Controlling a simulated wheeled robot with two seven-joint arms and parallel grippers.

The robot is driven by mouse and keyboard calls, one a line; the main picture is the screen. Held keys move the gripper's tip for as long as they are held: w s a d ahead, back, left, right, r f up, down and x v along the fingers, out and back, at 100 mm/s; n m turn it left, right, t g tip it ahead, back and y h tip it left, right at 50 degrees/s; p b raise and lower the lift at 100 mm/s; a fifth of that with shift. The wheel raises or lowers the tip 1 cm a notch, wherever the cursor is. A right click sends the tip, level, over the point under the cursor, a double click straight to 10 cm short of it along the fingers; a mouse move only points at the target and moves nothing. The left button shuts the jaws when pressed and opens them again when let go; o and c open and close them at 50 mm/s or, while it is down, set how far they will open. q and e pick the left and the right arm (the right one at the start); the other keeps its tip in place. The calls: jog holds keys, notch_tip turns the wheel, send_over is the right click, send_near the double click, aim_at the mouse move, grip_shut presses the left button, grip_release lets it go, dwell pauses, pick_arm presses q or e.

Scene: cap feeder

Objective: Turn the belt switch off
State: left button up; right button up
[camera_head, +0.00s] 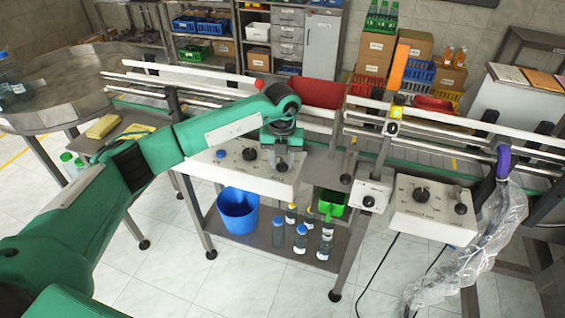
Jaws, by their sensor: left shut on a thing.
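A white control panel (225,166) sits in front of the conveyor at centre, with a blue button (221,154) and a black knob (249,154). My left gripper (282,160) points down over the right part of this panel, its jaws shut on a small dark knob (282,167). The gripper partly hides this knob, and its setting cannot be read. A small white box (372,191) with a dark switch (369,201) stands to the right. Another white box (432,214) farther right has a black dial (421,194). The panel labels are too small to read. My right gripper is out of view.
The conveyor rails (220,80) run behind the panels. An orange and yellow signal post (398,70) rises at centre right. A blue bucket (238,210) and several bottles stand on the lower shelf. Clear plastic wrap (470,255) hangs at right.

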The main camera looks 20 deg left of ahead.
pick_arm(q)
jog(key=shift+w+r+n, duration=0.1)
jog(key=shift+r+n, duration=0.05)
jog(key=shift+n, duration=0.35)
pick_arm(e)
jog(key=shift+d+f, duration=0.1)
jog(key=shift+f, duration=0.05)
pick_arm(q)
jog(key=o, duration=0.9)
jog(key=shift+o, duration=0.4)
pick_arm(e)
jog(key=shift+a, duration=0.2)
pick_arm(q)
notch_tip(320, 180, up, 9)
jog(key=b, duration=0.3)
notch_tip(320, 180, up, 5)
send_over(283, 162)
jog(key=shift+a, duration=0.1)
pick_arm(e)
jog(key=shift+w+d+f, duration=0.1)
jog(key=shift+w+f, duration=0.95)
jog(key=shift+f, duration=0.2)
